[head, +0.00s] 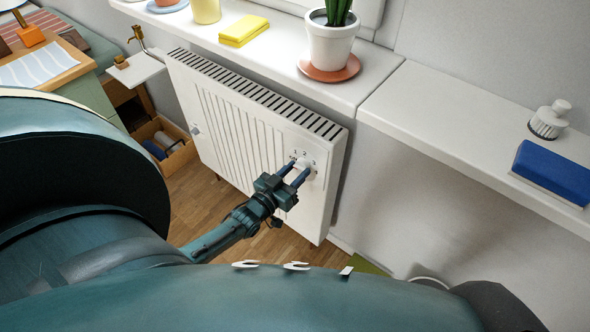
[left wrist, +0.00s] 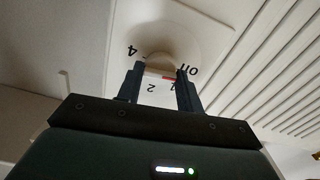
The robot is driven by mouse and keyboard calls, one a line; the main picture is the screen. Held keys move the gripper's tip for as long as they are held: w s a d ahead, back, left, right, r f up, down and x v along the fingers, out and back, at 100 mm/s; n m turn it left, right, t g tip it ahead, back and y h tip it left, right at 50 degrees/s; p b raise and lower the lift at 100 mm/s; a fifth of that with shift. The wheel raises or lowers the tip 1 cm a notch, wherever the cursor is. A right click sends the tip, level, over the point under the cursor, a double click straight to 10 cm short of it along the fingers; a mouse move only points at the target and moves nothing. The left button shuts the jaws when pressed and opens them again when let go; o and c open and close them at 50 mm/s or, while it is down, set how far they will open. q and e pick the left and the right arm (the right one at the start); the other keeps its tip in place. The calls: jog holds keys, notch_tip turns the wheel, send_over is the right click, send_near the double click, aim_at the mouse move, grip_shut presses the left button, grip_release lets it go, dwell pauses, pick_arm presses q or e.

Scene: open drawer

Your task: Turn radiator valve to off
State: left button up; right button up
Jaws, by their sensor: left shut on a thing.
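The white radiator (head: 222,125) hangs under the window sill in the head view. Its round white valve knob (head: 305,163) is near the top right of the front panel, with small numerals around it. My left gripper (head: 298,173) reaches it from below and is shut on the knob. In the left wrist view the knob (left wrist: 160,58) sits between the two fingers of my left gripper (left wrist: 159,71). The printed marks 4, 2, 1 and "off" show around it. A red mark shows beside the right finger, close to 1 and "off". The fingers hide part of the dial.
The sill above holds a potted plant (head: 332,38) on a saucer and a yellow sponge (head: 243,30). A shelf (head: 440,112) at the right bears a blue block (head: 556,172) and a white knobbed object (head: 549,120). A box (head: 165,145) stands left of the radiator.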

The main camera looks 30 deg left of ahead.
pick_arm(q)
jog(key=shift+n, duration=0.4)
pick_arm(e)
jog(key=shift+f, duration=0.1)
pick_arm(q)
jog(key=o, duration=1)
jog(key=s+a+p, duration=0.1)
jog(key=s, duration=1.2)
jog(key=shift+p, duration=0.3)
pick_arm(e)
jog(key=shift+w+a+f+g, duration=0.15)
jog(key=shift+a+f+g, duration=0.1)
jog(key=shift+f+g, duration=0.05)
jog(key=shift+r, duration=0.15)
